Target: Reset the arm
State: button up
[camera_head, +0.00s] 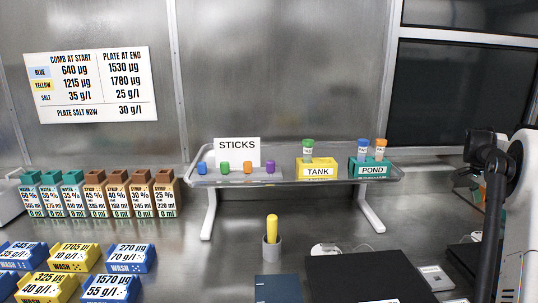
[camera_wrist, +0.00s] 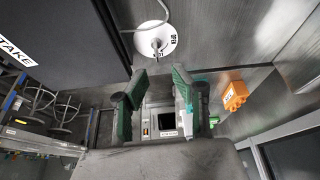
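My arm stands at the right edge of the head view, raised beside the bench. The dark part at its end (camera_head: 485,145) is seen there from the side, and its fingers cannot be made out. In the wrist view my gripper (camera_wrist: 158,85) shows two green-padded fingers spread apart with nothing between them. A grey device with a small dark screen (camera_wrist: 163,121) shows beyond the gap, apart from the fingers.
A shelf (camera_head: 290,181) carries sticks, a yellow TANK rack (camera_head: 317,172) and a green POND rack (camera_head: 373,169). Bottles (camera_head: 100,195) and trays (camera_head: 75,257) fill the bench's left. A grey cup (camera_head: 272,247) holds a yellow stick. A black panel (camera_head: 365,277) lies near my arm.

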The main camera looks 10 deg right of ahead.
jog(key=s+a+r+n+t, duration=0.1)
jog(key=a+r+n, duration=0.25)
jog(key=a, duration=0.85)
jog(key=s+a+r+n+t, duration=0.15)
jog(key=a+r, duration=0.35)
jog(key=a, duration=0.7)
jog(key=s+a+r+n+t, duration=0.15)
jog(key=a+r+n, duration=0.25)
jog(key=a, duration=0.8)
jog(key=s+a+f+n+t+y, duration=0.1)
jog(key=s+a+f+n, duration=0.2)
jog(key=s+a, duration=0.4)
jog(key=s+a+f+n+t+y, duration=0.1)
jog(key=s+a+f+n+y, duration=0.1)
jog(key=s+a, duration=0.6)
jog(key=s+a+f+n+t+y, duration=0.1)
jog(key=s+a+f+n, duration=0.3)
jog(key=s+a, duration=0.4)
jog(key=a+f, duration=0.1)
jog(key=a, duration=0.4)
jog(key=shift+f+n, duration=0.25)
jog(key=shift+n, duration=0.05)
